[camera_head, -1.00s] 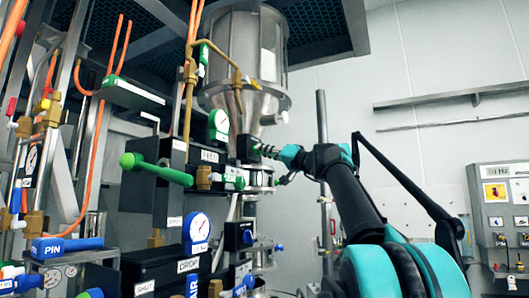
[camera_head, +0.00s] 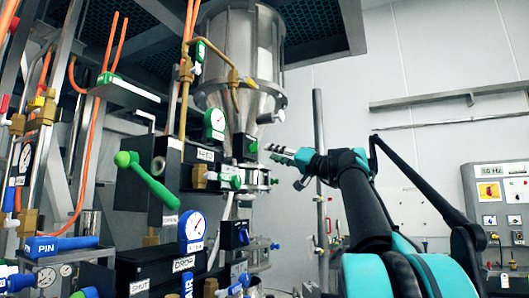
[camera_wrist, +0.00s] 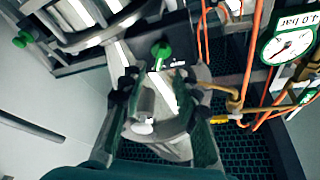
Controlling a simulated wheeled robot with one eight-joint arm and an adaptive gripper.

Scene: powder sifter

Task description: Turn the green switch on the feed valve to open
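A small green switch (camera_head: 251,147) sits on a black box (camera_head: 240,150) below the steel hopper, by the white FEED label (camera_head: 207,155). In the wrist view the green switch (camera_wrist: 161,50) shows ahead of my gripper, on a dark box with a white label. My gripper (camera_wrist: 162,98) is open, with nothing held between its fingers. In the head view my gripper (camera_head: 280,154) is just right of the switch, with a gap between them. A long green lever (camera_head: 147,180) with a ball end slopes down to the right on the left black block.
A steel hopper (camera_head: 240,65) stands above the valve. Gauges (camera_head: 193,228), orange hoses and brass pipes crowd the left. An upright steel pole (camera_head: 320,170) stands behind my arm. A control panel (camera_head: 495,200) is on the right wall.

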